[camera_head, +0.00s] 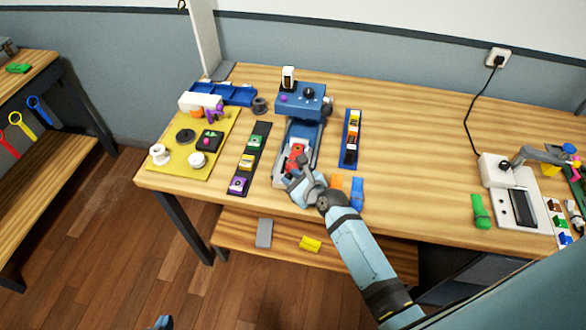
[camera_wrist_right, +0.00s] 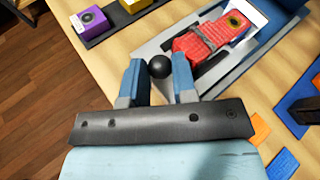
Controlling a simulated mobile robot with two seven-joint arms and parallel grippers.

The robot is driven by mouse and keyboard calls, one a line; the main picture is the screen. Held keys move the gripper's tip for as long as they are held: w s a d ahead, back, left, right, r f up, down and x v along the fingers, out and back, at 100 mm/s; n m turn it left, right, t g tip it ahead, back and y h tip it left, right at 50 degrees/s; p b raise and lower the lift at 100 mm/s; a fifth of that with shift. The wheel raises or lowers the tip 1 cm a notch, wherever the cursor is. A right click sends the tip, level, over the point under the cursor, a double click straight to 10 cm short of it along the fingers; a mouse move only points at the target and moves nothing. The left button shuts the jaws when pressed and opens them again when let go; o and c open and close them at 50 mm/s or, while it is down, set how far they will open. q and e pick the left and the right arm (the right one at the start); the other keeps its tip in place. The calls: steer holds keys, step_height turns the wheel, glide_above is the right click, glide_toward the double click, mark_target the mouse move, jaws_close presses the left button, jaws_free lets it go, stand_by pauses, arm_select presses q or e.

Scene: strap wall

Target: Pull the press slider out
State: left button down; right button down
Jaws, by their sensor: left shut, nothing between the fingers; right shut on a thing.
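The blue press (camera_head: 300,98) stands at the back of the table, with its bed running toward the front edge. Its pale grey slider (camera_wrist_right: 216,86) lies on the blue bed, in front of the press head. A red block with a grey strap (camera_wrist_right: 210,40) sits on the slider; it also shows in the head view (camera_head: 296,157). My right gripper (camera_wrist_right: 158,78) is shut on the slider's black ball knob (camera_wrist_right: 159,66), which is between its fingertips. Only a small part of my left gripper (camera_head: 162,322) shows at the bottom edge; it is shut and empty, away from the table.
A dark strip with coloured blocks (camera_head: 249,160) and a yellow board (camera_head: 221,150) lie left of the press. A blue tray of blocks (camera_head: 352,140) lies right. Orange and blue pieces (camera_head: 357,194) lie near the front edge. The table's right-centre is clear.

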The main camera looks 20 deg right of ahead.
steer(key=shift+s+a+f, duration=0.1)
steer(key=shift+s+a, duration=0.05)
steer(key=c, duration=1.2)
jaws_free()
steer(key=shift+s, duration=0.1)
steer(key=shift+s+r, duration=0.1)
steer(key=shift+r, duration=0.1)
steer(key=p+v, duration=0.4)
steer(key=v, duration=0.9)
steer(key=shift+s+p, duration=0.25)
steer(key=shift+p, duration=0.15)
